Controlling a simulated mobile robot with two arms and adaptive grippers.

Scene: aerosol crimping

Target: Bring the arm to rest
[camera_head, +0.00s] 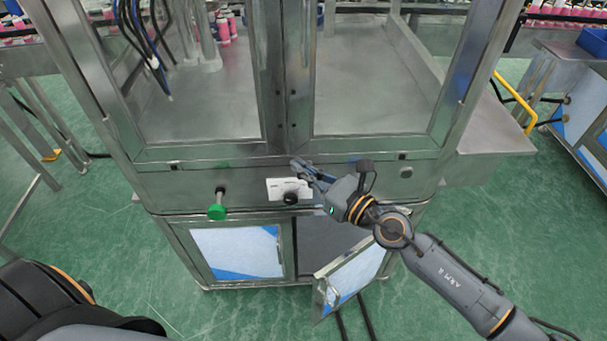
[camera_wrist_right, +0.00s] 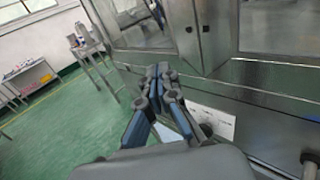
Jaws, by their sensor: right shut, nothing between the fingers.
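My right gripper (camera_head: 300,170) is in front of the steel machine cabinet (camera_head: 240,178), beside the white switch plate with a black knob (camera_head: 290,198). In the right wrist view my right gripper (camera_wrist_right: 160,72) has its fingertips together with nothing between them. The switch plate (camera_wrist_right: 212,120) shows just to the right of the fingers there. My right arm comes in from the lower right. I cannot tell from these views whether the fingers touch the cabinet. My left gripper does not show; only a dark part of my body is at the lower left.
A green knob (camera_head: 217,212) sticks out of the cabinet front. The lower cabinet door (camera_head: 352,278) hangs open below my right arm. A yellow rail (camera_head: 515,103) and a steel bench stand at the right.

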